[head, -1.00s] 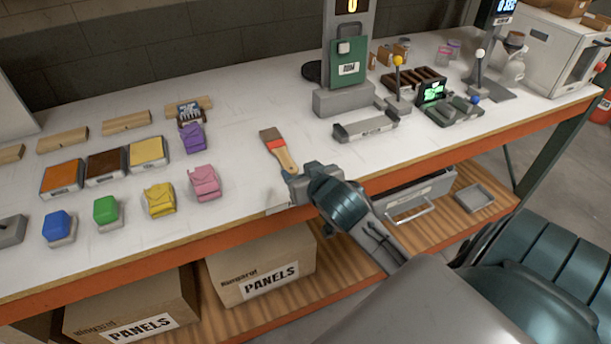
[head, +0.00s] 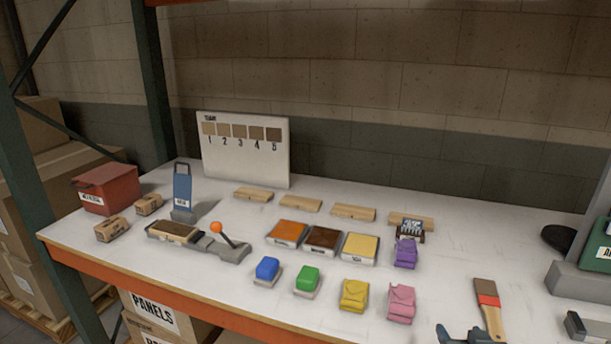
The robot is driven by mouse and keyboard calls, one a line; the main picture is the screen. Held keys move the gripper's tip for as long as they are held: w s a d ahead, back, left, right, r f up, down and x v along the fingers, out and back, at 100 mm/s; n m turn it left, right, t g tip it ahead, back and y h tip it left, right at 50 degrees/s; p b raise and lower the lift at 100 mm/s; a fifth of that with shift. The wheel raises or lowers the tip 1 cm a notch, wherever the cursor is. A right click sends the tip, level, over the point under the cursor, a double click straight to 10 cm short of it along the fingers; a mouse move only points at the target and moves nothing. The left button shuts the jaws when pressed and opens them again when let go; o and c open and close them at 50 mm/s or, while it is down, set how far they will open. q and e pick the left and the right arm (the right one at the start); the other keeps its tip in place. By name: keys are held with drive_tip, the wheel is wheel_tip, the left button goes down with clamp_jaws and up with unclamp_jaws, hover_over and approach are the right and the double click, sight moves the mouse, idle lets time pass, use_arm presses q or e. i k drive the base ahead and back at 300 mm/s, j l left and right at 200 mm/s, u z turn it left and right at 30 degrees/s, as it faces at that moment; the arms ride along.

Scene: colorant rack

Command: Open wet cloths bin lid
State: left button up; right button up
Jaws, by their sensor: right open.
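A red bin (head: 108,190) stands at the far left end of the white bench. It has a flat red lid that looks shut, a dark handle at its left edge and a white label too small to read. My right gripper (head: 462,335) shows only in part at the bottom edge, right of centre. It is open, far to the right of the bin and close to the handle of a brush (head: 489,305) with a red band; I cannot tell whether they touch. My left gripper is not in view.
Small cardboard boxes (head: 112,230) stand in front of the bin. A blue upright holder (head: 182,190) and an orange-knobbed lever device (head: 215,240) are to its right. Colour pads (head: 323,240), blocks and folded cloths (head: 355,294) fill the middle. A green rack post (head: 155,80) rises behind.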

sight(104, 174)
drive_tip(key=u, duration=1.1)
